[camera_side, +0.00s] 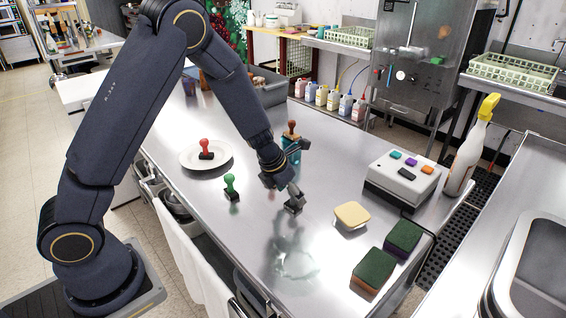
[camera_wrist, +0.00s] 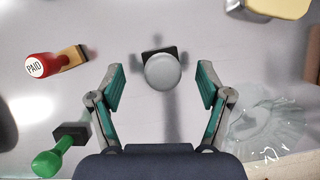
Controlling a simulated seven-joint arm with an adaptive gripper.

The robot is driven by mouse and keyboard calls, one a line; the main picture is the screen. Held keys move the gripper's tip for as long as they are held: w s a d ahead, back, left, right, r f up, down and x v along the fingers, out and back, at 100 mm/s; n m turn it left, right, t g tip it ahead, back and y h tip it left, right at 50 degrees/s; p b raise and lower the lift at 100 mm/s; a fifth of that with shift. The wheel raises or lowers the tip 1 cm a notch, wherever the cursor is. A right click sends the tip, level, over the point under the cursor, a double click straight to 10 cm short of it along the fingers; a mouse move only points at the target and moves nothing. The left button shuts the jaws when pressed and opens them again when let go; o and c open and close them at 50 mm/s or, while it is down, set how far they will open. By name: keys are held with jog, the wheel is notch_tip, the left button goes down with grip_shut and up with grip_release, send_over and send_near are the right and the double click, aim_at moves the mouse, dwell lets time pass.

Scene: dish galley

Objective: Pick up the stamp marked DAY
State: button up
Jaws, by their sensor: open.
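In the wrist view, a stamp with a pale grey round knob (camera_wrist: 163,72) and a dark base stands between and just beyond my open fingers. No lettering is readable on its knob. My gripper (camera_wrist: 160,86) is open and empty around that line of sight. A red-knobbed stamp (camera_wrist: 37,66) reading PAID lies at left on the counter, and a green-knobbed stamp (camera_wrist: 48,162) is at lower left. In the side view, my gripper (camera_side: 291,192) is low over the counter, partly hiding a dark-based stamp (camera_side: 293,208). The green stamp (camera_side: 231,187) stands to its left. I see no mark DAY.
Another red-brown stamp (camera_side: 291,129) stands behind my wrist. A yellow sponge (camera_side: 352,213), green-topped sponges (camera_side: 375,268), a grey box (camera_side: 404,185) and a spray bottle (camera_side: 467,153) lie to the right.

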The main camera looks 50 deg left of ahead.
jog(key=shift+x, duration=1.45)
jog(key=c, duration=1.2)
jog(key=shift+c, duration=0.2)
jog(key=shift+d, duration=0.1)
